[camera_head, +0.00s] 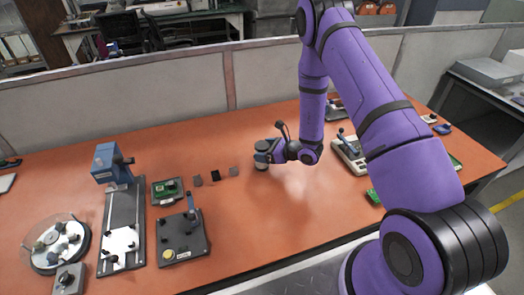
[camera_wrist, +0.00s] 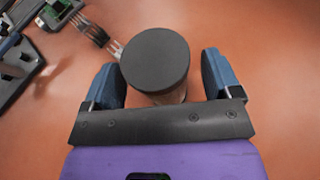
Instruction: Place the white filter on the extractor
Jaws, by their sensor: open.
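My gripper (camera_head: 264,152) is low over the middle of the orange table. In the wrist view its two blue fingers (camera_wrist: 160,68) are apart, one on each side of a round, dark-topped cylinder (camera_wrist: 155,58). Visible gaps separate the fingers from the cylinder. Its paler side shows just below the top; the rest is hidden. In the head view the cylinder (camera_head: 261,167) shows partly under the gripper. I cannot tell whether it is the filter, as no clearly white filter shows. I cannot tell which device is the extractor.
Small square pieces (camera_head: 215,176) lie left of the gripper. Further left are a green-board fixture (camera_head: 166,190), a lever device (camera_head: 182,238), a blue-headed stand (camera_head: 112,165) and a round clear-covered device (camera_head: 55,243). A pale lever device (camera_head: 349,152) stands right. The table's middle front is clear.

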